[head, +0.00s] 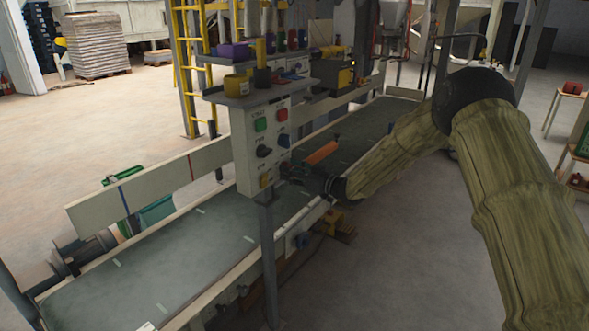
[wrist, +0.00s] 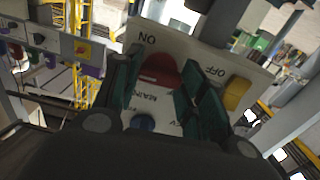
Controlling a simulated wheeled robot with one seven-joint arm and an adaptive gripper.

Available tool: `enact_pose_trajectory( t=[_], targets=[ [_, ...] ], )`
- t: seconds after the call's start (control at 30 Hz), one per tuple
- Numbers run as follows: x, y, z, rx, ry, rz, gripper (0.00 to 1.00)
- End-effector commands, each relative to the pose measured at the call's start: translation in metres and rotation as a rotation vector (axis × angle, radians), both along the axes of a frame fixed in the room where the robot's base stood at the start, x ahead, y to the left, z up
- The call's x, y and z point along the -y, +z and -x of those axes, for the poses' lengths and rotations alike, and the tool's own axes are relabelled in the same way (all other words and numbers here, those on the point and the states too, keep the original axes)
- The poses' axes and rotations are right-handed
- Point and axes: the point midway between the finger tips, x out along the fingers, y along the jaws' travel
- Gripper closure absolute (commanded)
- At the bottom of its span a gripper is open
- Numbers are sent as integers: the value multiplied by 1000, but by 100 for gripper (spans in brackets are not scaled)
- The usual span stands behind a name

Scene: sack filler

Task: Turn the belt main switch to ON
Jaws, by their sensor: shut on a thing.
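The belt main switch is a red knob (wrist: 158,72) on a pale panel marked MAIN, with ON and OFF lettering upside down in the wrist view. The knob lies between the two dark green fingers of my gripper (wrist: 160,92), which is shut on it. I cannot tell exactly which mark the knob points to, as the fingers cover part of it. In the head view, my gripper (head: 292,181) is at the lower right of the control panel (head: 243,153), where it largely hides the switch.
The panel also carries a green button (head: 261,125), a red button (head: 282,114), a black knob (head: 264,151), a blue knob (head: 284,140) and a yellow control (head: 265,181). The conveyor belt (head: 180,261) runs behind the panel. A shelf (head: 262,92) with small containers sits above it.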

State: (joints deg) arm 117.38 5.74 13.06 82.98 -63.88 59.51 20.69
Motion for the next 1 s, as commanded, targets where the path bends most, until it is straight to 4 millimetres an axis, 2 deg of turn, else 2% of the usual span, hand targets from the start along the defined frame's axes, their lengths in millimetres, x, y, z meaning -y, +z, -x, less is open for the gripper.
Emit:
enact_pose_trajectory(
  t=[0.67,0.7,0.8,1.0],
  targets=[
    [-4,1,1,-46,4,-37,83],
    [-4,1,1,-46,4,-37,54],
    [-2,1,1,-47,3,-36,38],
    [1,1,0,-47,-1,-36,38]
  ],
)
